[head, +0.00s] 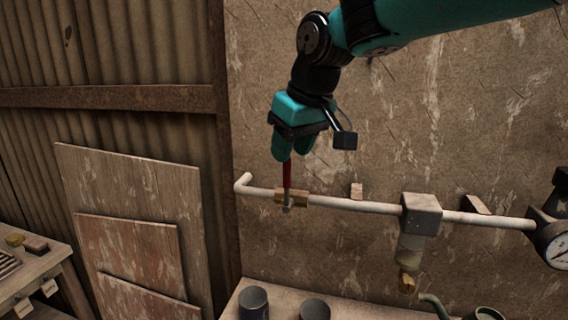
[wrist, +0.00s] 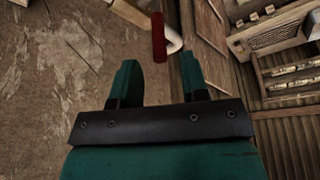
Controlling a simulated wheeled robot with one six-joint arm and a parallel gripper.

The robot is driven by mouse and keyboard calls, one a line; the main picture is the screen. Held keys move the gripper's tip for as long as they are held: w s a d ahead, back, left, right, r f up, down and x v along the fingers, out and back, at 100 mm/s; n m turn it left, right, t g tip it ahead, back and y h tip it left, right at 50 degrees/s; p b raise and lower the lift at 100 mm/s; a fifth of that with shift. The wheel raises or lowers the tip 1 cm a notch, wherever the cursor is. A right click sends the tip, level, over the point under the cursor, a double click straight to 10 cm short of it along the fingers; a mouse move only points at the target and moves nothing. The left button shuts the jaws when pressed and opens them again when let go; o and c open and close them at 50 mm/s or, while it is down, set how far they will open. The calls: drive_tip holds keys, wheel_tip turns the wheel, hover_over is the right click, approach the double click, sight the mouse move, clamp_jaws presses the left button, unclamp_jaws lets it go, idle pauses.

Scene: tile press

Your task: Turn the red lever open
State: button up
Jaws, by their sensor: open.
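The red lever (head: 287,174) stands nearly upright above a brass valve (head: 300,198) on the white wall pipe. My gripper (head: 291,153) is above the valve, pointing down, and its fingers overlap the lever's upper end in the head view. The lever (wrist: 158,38) also shows in the wrist view, lined up with the gap between the fingertips of my gripper (wrist: 159,64) and in front of them. The jaws are apart with nothing held. Whether a finger touches the lever cannot be told.
The white pipe (head: 350,204) runs along the wall to a grey block (head: 421,213) and a pressure gauge (head: 556,246). Dark cups (head: 253,302) stand on a bench below. Wooden boards (head: 135,208) lean at left beside a small table (head: 40,280). The wall around the lever is mostly clear.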

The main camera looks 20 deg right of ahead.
sight(284, 187)
drive_tip(key=shift+p+x, duration=0.35)
drive_tip(key=shift+x, duration=2.25)
clamp_jaws()
